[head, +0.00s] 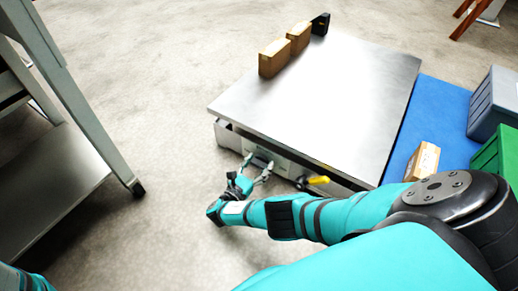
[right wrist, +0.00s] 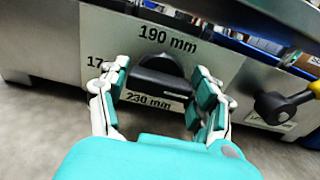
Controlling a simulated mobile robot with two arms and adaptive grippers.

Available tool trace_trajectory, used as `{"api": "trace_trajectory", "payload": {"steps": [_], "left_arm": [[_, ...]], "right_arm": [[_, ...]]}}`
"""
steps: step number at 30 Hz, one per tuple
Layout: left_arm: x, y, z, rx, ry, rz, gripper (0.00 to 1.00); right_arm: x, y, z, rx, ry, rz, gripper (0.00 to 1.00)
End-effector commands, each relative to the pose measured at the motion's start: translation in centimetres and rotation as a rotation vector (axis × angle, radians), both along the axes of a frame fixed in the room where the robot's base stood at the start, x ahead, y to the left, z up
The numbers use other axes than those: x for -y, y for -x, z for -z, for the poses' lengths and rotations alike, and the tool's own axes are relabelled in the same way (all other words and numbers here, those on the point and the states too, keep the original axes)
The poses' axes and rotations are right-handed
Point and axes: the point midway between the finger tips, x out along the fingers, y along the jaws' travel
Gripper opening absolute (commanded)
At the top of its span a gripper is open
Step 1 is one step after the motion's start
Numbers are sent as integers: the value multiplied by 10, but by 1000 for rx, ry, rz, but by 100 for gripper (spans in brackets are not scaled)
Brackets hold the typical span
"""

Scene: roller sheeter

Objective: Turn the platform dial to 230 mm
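The platform dial (right wrist: 160,72) is a black knob with a bar-shaped grip, on the metal front panel of the platform (head: 335,105). In the right wrist view, "190 mm" is printed above it, "230 mm" below it, and a partly hidden label starting "17" at its left. The bar lies roughly level; I cannot tell which mark it points at. My right gripper (right wrist: 162,88) is open, with one finger on each side of the dial; contact is unclear. In the head view the right gripper (head: 258,166) is at the platform's front face. My left gripper is out of view.
A yellow-handled lever (head: 318,180) sticks out right of the dial, also close in the right wrist view (right wrist: 302,96). Cardboard boxes (head: 274,58) stand on the platform. A blue mat (head: 432,105) with bins lies right. A grey metal frame (head: 85,110) stands left, with clear floor between.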

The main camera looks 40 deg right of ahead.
Motion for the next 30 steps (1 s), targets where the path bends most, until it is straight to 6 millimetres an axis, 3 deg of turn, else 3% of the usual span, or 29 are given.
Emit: {"api": "trace_trajectory", "payload": {"steps": [1, 8, 19, 30], "left_arm": [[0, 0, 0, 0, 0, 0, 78], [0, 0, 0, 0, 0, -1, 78], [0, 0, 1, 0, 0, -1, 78], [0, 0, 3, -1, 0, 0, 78]], "right_arm": [[0, 0, 0, 0, 0, 0, 55], [0, 0, 0, 0, 0, 0, 26], [0, 0, 0, 58, -25, 1, 26], [1, 1, 1, 321, -133, 1, 26]]}}
